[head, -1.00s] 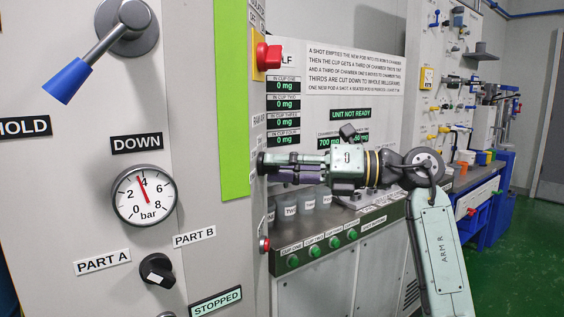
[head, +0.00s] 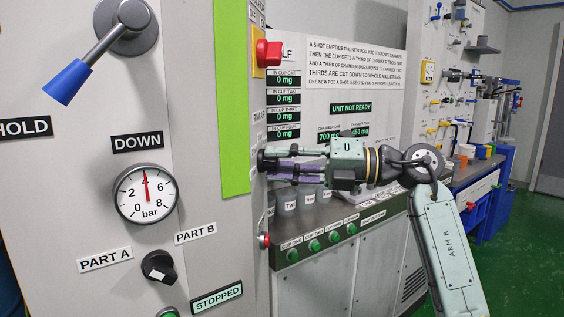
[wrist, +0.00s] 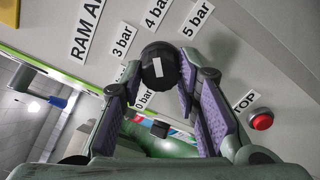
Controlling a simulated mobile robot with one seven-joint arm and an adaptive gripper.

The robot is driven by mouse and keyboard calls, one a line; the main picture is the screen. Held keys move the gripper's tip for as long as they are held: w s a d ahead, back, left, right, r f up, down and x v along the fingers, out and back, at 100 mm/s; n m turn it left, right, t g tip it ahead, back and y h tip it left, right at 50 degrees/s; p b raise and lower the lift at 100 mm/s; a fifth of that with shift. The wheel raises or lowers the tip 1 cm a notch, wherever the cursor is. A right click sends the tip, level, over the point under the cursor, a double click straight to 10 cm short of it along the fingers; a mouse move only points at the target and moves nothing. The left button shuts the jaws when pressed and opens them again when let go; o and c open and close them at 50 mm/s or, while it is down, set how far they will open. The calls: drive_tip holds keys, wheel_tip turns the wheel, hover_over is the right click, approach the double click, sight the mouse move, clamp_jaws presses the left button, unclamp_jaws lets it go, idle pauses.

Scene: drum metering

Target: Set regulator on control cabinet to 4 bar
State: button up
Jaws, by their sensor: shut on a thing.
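The regulator knob (wrist: 161,72) is black with a white mark, on the grey cabinet side (wrist: 225,65). In the wrist view its mark points roughly toward the "4 bar" label (wrist: 156,11), between "3 bar" (wrist: 124,41) and "5 bar" (wrist: 198,20). My gripper (head: 274,166) is shut on the knob, one finger on each side of it. In the head view the knob (head: 262,160) shows only as a dark edge at the fingertips. The round pressure gauge (head: 146,205) on the cabinet front has its red needle nearly straight up, covering the 4, between 2 and 6.
A red button (wrist: 261,120) sits right of my gripper in the wrist view. A red knob (head: 268,53) sticks out above it in the head view. Labelled cups (head: 286,202) stand on a ledge below my gripper. A blue-handled lever (head: 68,81) is on the cabinet front.

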drive_tip(key=o, duration=1.1)
drive_tip(key=shift+o, duration=0.2)
drive_tip(key=s+d, duration=0.2)
drive_tip(key=d, duration=1)
